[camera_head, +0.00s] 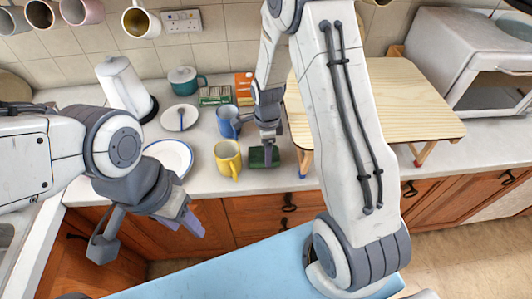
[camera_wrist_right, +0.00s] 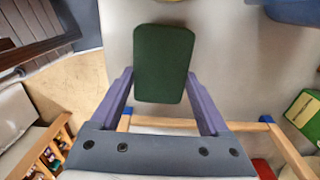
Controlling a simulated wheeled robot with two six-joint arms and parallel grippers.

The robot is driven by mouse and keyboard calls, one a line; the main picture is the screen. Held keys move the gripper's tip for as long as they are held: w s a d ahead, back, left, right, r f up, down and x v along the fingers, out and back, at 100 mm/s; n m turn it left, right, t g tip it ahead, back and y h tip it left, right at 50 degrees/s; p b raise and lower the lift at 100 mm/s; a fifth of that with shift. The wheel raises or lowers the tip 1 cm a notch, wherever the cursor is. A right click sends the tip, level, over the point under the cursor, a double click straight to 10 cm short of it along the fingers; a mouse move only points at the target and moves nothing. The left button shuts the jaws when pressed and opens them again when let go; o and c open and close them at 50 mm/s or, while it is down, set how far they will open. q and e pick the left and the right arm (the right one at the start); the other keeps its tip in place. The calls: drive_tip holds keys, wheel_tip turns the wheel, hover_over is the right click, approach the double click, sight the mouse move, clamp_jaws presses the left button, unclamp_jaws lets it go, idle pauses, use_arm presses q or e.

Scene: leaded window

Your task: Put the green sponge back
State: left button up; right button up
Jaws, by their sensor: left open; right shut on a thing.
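The green sponge (camera_head: 264,157) is a dark green block over the worktop, right of the yellow mug. My right gripper (camera_head: 268,146) reaches down from above and is shut on it. In the right wrist view the sponge (camera_wrist_right: 164,62) sits between the two purple fingers of the gripper (camera_wrist_right: 160,78). I cannot tell whether the sponge touches the worktop. My left gripper (camera_head: 147,235) is open and empty, low at the left in front of the cabinets.
A yellow mug (camera_head: 228,158) and a blue mug (camera_head: 229,121) stand left of the sponge. A blue-rimmed plate (camera_head: 170,155) lies farther left. A wooden stand (camera_head: 410,105) is close on the right. A green box (camera_head: 214,95) and an orange box (camera_head: 244,85) stand behind.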

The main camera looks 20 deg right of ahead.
wheel_tip(320, 180, down, 2)
use_arm(q)
drive_tip(key=shift+r, duration=0.25)
use_arm(e)
drive_tip(key=shift+f, duration=0.1)
